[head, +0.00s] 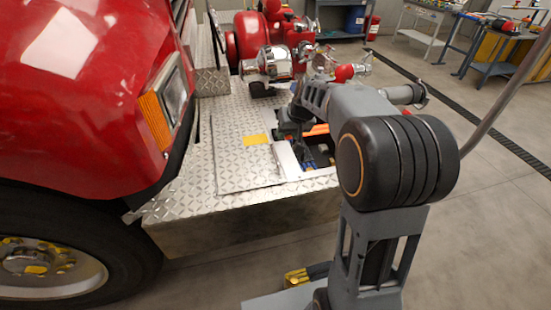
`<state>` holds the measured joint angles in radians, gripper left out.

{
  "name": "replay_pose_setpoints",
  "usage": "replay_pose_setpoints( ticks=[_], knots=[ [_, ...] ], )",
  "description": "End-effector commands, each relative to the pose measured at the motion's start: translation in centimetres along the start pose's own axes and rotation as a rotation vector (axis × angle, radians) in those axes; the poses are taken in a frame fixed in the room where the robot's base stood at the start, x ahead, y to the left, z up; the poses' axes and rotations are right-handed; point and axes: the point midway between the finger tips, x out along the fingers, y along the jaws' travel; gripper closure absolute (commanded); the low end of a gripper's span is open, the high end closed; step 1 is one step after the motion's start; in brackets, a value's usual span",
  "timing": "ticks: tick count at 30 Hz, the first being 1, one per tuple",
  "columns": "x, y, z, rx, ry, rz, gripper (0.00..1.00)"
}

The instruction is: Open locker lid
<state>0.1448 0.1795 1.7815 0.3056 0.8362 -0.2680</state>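The locker lid (237,165) looks like a flat diamond-plate panel with a yellow label (256,140), lying on the truck's front bumper deck. Just right of it is an uncovered locker opening (318,157), with blue, orange and dark items inside. A plain silver strip (287,161) stands at the opening's left edge. My gripper (290,128) is dark and points down near the far left corner of the opening, beside the panel's right edge. My own arm partly hides the gripper and the opening. I cannot tell whether the fingers are open or touching the lid.
The red truck body (90,90) with its headlight (172,95) rises at left. A chrome and red pump (275,60) stands at the far side of the deck. Workbenches (495,50) stand at back right. The floor (490,200) at right is clear.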

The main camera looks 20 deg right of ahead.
Motion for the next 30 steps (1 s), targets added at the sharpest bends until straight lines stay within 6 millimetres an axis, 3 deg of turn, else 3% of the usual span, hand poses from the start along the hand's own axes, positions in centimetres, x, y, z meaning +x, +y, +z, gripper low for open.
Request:
replay_pose_setpoints(
  ticks=[5,21,30],
  knots=[
    [2.7,0.4,-0.8,0.003,0.003,-0.01,0.61],
    [12.3,0.1,-0.8,0.0,0.001,-0.01,0.61],
    [14.8,0.1,-0.9,-0.001,0.004,-0.01,0.61]
  ],
)
